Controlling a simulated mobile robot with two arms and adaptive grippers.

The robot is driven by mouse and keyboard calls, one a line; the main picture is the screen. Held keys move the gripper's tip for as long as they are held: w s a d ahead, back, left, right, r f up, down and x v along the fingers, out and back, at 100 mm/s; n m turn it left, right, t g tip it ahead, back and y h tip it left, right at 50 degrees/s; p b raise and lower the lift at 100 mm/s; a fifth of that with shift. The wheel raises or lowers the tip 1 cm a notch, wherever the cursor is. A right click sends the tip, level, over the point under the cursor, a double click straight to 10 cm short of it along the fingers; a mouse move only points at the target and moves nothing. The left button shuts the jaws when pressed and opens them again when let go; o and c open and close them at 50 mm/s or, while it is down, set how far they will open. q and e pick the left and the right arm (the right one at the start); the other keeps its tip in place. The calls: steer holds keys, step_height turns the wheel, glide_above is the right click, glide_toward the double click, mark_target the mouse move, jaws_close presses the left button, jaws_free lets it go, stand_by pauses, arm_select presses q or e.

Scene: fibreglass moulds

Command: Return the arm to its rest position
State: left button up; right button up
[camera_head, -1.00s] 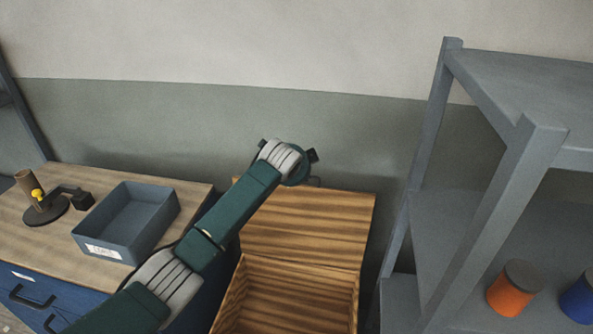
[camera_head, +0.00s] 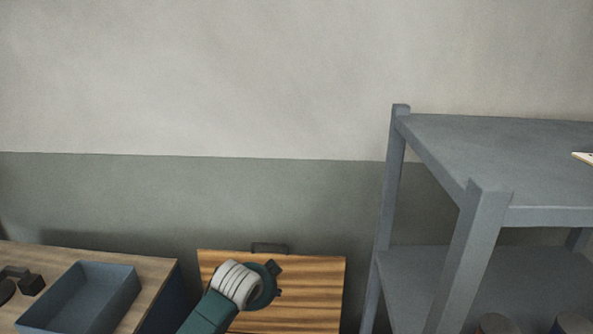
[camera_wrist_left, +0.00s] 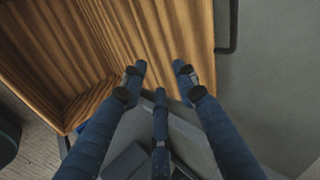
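My left arm (camera_head: 210,313) comes in from below in the head view. Its left gripper (camera_head: 277,279) is in front of the raised lid of a wooden box (camera_head: 320,292); its fingers are mostly hidden behind the wrist there. In the left wrist view the left gripper (camera_wrist_left: 160,68) has its fingers apart with nothing held between them. The striped wood of the box (camera_wrist_left: 60,45) lies beyond the fingertips. I cannot tell whether the fingers touch it. My right gripper is in neither view.
A grey-blue bin (camera_head: 85,300) stands on the wooden worktop (camera_head: 150,268) at the left, beside a dark object (camera_head: 30,284). A grey metal shelf unit (camera_head: 480,205) stands at the right, with dark round tops (camera_head: 495,323) low on it. The wall fills the back.

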arm_select(q)
steer(key=s+a+f+n+g, duration=0.15)
steer(key=s+f+n, duration=0.3)
steer(key=s, duration=0.75)
steer(key=s+a+f+n+g, duration=0.1)
steer(key=s+a+f+n, duration=0.15)
steer(key=s+f, duration=0.6)
steer(key=s+a+r+n+g+y, duration=0.1)
steer(key=s+a+n, duration=0.2)
steer(key=s, duration=0.8)
steer(key=s+a+r+n+g, duration=0.1)
steer(key=s+a+r+n, duration=0.2)
steer(key=s, duration=0.8)
step_height(320, 180, down, 31)
steer(key=s+g+b, duration=0.2)
steer(key=s+a+f+b, duration=0.1)
steer(key=s+a+f, duration=0.2)
steer(key=s+f, duration=1.3)
steer(key=shift+s+f+g, duration=0.15)
steer(key=shift+s+g, duration=0.15)
steer(key=shift+g, duration=0.15)
steer(key=shift+a, duration=0.1)
